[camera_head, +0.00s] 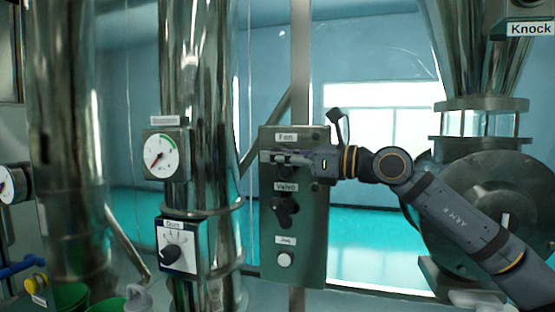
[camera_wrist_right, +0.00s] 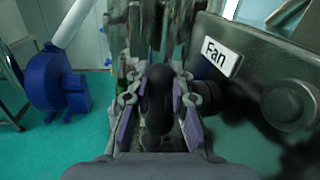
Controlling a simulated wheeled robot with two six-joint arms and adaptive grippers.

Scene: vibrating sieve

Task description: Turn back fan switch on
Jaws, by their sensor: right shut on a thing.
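The green control panel (camera_head: 309,240) stands in the middle of the head view, with a Fan label (camera_head: 286,137) at its top. The Fan label also shows in the right wrist view (camera_wrist_right: 221,56). My right gripper (camera_head: 272,157) reaches in from the right, in front of the panel just below that label. In the right wrist view its fingers (camera_wrist_right: 158,108) are shut around the black fan switch knob (camera_wrist_right: 159,88). In the head view the gripper mostly hides the knob, so its setting is hard to read. My left gripper is not in view.
Below the fan switch are the black Valve knob (camera_head: 284,210) and a white button (camera_head: 285,260). Left of the panel are a steel pipe, a gauge (camera_head: 167,155) and a dial box (camera_head: 178,246). A blue part (camera_wrist_right: 55,85) shows at left in the wrist view.

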